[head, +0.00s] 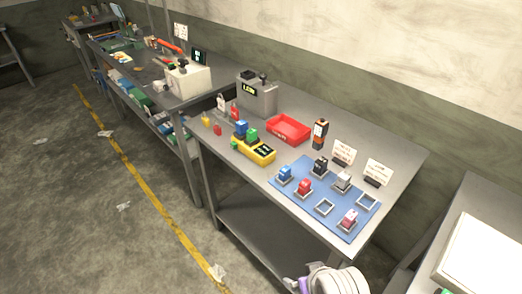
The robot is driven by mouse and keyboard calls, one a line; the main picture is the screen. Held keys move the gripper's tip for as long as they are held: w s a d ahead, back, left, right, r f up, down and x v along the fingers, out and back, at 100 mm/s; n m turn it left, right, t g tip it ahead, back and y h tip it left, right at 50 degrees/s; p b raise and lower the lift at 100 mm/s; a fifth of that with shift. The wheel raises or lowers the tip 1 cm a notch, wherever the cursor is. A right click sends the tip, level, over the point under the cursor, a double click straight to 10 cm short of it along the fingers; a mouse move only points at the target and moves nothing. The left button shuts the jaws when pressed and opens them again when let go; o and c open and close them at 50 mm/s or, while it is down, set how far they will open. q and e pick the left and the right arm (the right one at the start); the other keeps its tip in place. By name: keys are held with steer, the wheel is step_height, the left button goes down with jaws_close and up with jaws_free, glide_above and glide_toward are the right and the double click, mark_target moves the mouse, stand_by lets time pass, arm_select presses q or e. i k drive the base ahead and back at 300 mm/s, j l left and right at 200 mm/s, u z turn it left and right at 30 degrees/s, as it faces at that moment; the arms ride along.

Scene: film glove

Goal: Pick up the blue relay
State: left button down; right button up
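A small blue block-shaped relay (284,172) sits in a square holder at the left corner of the blue mat (318,183). Another blue piece (241,127) stands at the left end of the yellow and black device (257,151), behind a green piece (251,135). Both are small in the picture, and I cannot tell their fine details. Neither of my grippers shows clearly in the head view.
The mat also holds a red piece (304,186), a black one (320,166), a white one (343,180), a pink one (348,218) and empty square holders (324,208). A red tray (289,129), a grey machine (257,95) and cards (344,151) stand behind.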

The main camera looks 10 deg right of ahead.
mark_target(241, 126)
steer(key=i+l+u, duration=0.25)
steer(key=u, duration=0.15)
steer(key=i+l+u, duration=0.35)
steer(key=k, duration=0.1)
